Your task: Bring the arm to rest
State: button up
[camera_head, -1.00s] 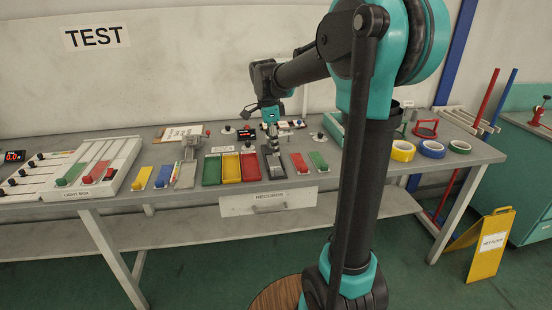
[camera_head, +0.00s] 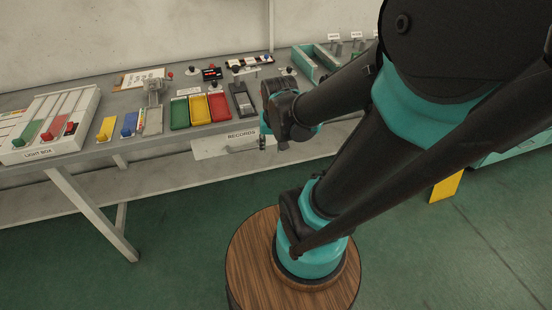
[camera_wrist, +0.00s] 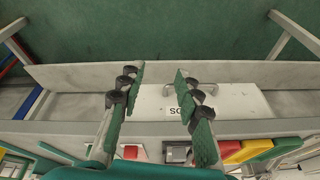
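My gripper (camera_wrist: 158,74) shows in the wrist view with its two fingers apart and nothing between them. Beyond the fingers are the white drawer front (camera_wrist: 240,101) and the floor. In the head view my arm is bent back in front of the workbench (camera_head: 92,150), and its wrist is near the bench's front edge, right of the "RECORDS" drawer (camera_head: 217,146). My fingers are mostly hidden there behind the wrist.
On the bench stand a light box (camera_head: 62,118), green, yellow and red trays (camera_head: 219,107), a grey device (camera_head: 242,100) and a green-walled tray (camera_head: 310,62). A lower shelf (camera_head: 130,185) runs beneath. A yellow floor sign (camera_head: 446,186) stands right. Open green floor lies in front.

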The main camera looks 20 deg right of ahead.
jog(key=s+f+n, duration=0.1)
jog(key=s, duration=0.1)
jog(key=s+f+n, duration=0.1)
jog(key=shift+s+d+f+n+t, duration=0.2)
jog(key=shift+s+f+n+t, duration=0.1)
jog(key=shift+s+f, duration=0.1)
jog(key=shift+w, duration=0.1)
dwell(0.7)
